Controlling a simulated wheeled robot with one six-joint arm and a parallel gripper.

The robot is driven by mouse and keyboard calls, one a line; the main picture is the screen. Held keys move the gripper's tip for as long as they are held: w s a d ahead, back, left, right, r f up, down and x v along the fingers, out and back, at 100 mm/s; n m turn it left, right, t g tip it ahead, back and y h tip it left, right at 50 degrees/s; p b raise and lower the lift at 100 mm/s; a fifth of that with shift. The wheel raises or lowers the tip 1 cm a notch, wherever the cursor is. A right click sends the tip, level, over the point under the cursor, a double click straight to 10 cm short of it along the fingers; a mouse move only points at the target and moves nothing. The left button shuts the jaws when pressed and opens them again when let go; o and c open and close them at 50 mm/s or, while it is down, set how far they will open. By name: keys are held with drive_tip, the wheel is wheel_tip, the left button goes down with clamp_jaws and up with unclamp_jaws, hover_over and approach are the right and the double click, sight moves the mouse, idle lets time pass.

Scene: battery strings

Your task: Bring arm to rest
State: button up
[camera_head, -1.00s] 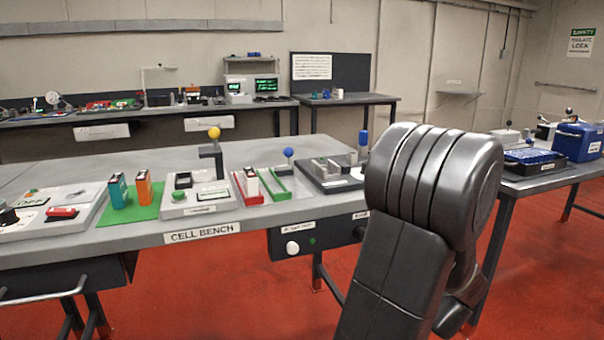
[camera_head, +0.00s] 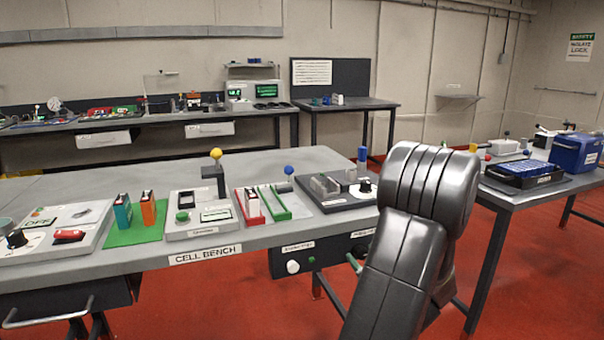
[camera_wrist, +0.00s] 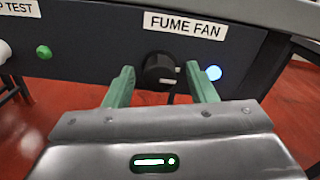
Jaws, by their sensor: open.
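My arm (camera_head: 418,230) is raised in front of the right end of the cell bench (camera_head: 100,258), bent over at its top joint. In the wrist view my gripper (camera_wrist: 158,72) is open, with its two green fingers pointing at the bench's front panel. The black fume fan knob (camera_wrist: 161,72) shows between the fingers, with a gap on each side. A lit blue lamp (camera_wrist: 213,73) is just right of the right finger. In the head view only a bit of green finger shows beside the panel; my arm hides the rest.
The bench top holds a green mat (camera_head: 135,233) with two cells, a red-and-green rack (camera_head: 262,204) and a dark tray (camera_head: 335,203). A side table (camera_head: 530,185) with a blue box (camera_head: 577,152) stands to the right. Red floor (camera_head: 250,315) is open in front.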

drive_tip(key=m+p, duration=0.4)
drive_tip(key=p, duration=0.1)
drive_tip(key=shift+r, duration=0.2)
drive_tip(key=m+p, duration=0.3)
drive_tip(key=p, duration=0.1)
drive_tip(key=m+p, duration=0.4)
drive_tip(key=p, duration=0.1)
drive_tip(key=shift+m, duration=0.3)
drive_tip(key=shift+f+m+p, duration=0.1)
drive_tip(key=shift+m+p, duration=0.4)
drive_tip(key=shift+m, duration=0.1)
drive_tip(key=shift+f, duration=0.1)
